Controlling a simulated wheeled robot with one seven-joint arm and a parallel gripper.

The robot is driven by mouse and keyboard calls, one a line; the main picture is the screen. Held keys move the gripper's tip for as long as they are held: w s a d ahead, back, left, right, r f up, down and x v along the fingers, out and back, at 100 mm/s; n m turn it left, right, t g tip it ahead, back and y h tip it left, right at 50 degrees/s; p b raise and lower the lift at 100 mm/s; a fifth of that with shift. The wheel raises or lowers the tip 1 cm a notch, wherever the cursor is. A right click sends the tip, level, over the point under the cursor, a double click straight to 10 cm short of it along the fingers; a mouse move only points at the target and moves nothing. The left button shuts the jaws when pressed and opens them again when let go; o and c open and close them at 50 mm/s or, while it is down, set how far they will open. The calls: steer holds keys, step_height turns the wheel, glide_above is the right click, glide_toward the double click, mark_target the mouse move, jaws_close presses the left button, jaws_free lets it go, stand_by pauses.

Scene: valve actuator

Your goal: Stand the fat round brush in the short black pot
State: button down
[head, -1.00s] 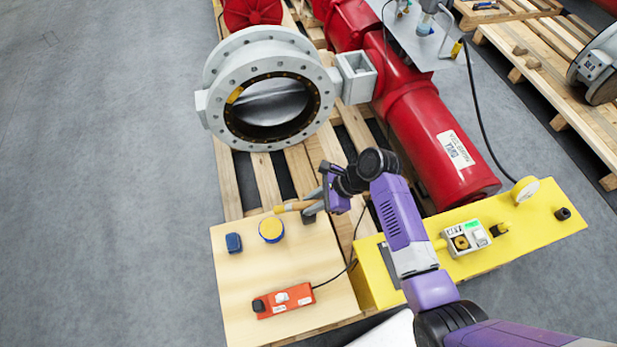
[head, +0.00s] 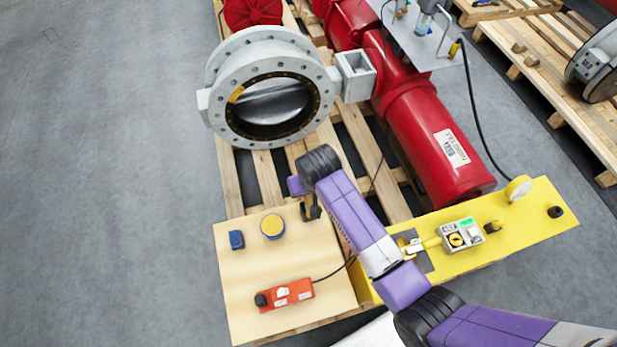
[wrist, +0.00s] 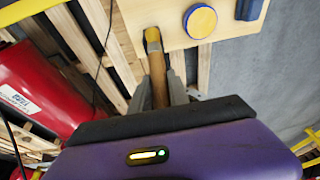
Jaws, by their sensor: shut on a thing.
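My gripper (head: 310,208) hangs over the right back edge of the light wooden board in the head view. In the wrist view my gripper (wrist: 160,90) is shut on a brush (wrist: 153,48), a thick wooden stick shape with a yellowish end pointing away from the palm. In the head view the brush is hidden behind my wrist, or too small to make out.
The board (head: 245,300) carries a blue-and-yellow round tin (head: 272,227), a small dark blue block (head: 236,240) and an orange control box (head: 285,294) with a cable. A yellow beam (head: 530,215), red cylinder (head: 430,140) and grey valve ring (head: 215,85) stand around. The board's middle is clear.

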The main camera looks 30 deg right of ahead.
steer(key=n, duration=0.1)
steer(key=n+t+y, duration=0.1)
steer(key=n, duration=0.1)
steer(key=r+n+t+p, duration=0.1)
steer(key=shift+w+d+r+n+y, duration=0.1)
steer(key=shift+w+d+n+y, duration=0.15)
steer(key=shift+w+n+y, duration=0.05)
steer(key=n+y, duration=0.1)
steer(key=r+n+y, duration=0.1)
steer(key=n+p, duration=0.1)
steer(key=n, duration=0.1)
steer(key=shift+w+d+r+t+y, duration=0.15)
steer(key=shift+w+d+t+y, duration=0.1)
steer(key=shift+w+t+y, duration=0.15)
step_height(320, 180, down, 12)
steer(key=b, duration=1)
steer(key=c, duration=1.2)
jaws_free()
steer(key=shift+o, duration=0.2)
